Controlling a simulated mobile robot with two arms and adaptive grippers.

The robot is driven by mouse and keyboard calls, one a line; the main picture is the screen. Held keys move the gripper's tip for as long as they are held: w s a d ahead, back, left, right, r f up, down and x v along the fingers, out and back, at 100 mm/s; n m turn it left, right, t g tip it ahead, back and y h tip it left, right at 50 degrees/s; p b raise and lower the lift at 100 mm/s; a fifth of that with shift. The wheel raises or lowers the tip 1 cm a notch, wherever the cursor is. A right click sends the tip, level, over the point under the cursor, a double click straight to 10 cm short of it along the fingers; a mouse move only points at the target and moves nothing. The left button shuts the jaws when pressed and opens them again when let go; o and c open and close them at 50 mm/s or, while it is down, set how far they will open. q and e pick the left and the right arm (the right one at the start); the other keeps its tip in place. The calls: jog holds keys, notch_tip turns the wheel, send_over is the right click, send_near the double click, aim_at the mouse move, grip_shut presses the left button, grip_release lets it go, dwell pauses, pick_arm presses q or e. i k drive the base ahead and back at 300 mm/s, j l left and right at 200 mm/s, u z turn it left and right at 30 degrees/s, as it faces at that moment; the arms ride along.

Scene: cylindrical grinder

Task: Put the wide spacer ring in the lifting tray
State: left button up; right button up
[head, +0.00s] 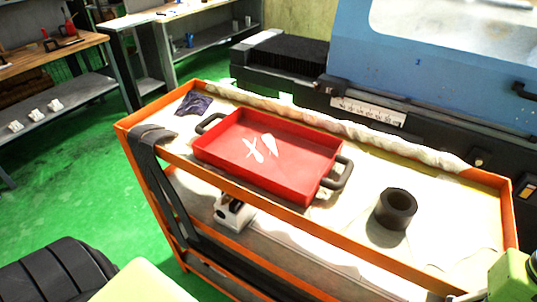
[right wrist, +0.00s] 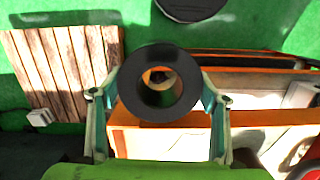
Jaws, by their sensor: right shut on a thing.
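The lifting tray (head: 225,154) is a shallow red tray with black handles on the orange cart, with a few white pieces on its floor. My right gripper (right wrist: 159,92) is shut on a thick dark ring (right wrist: 133,96), seen in the right wrist view with its hole facing the camera. In the head view only part of my right arm shows at the bottom right corner, and the held ring is out of that view. Another dark ring (head: 394,222) stands on the cart top, right of the tray. I cannot tell from its looks which ring is wider. My left gripper is not in view.
The cart (head: 300,212) has a raised orange rim and a white cloth along its back edge. A dark cloth (head: 193,104) lies at its far left. A blue machine (head: 440,75) stands behind. The cart top around the standing ring is mostly clear.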

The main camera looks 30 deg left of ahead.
aim_at(281, 168)
jog(key=k, duration=0.45)
jog(key=k+u, duration=0.1)
jog(key=u, duration=0.25)
jog(key=k+u, duration=0.1)
jog(key=u, duration=0.25)
jog(key=l+u, duration=0.15)
jog(key=u, duration=0.9)
jog(key=k+l, duration=0.1)
jog(key=l, duration=1.1)
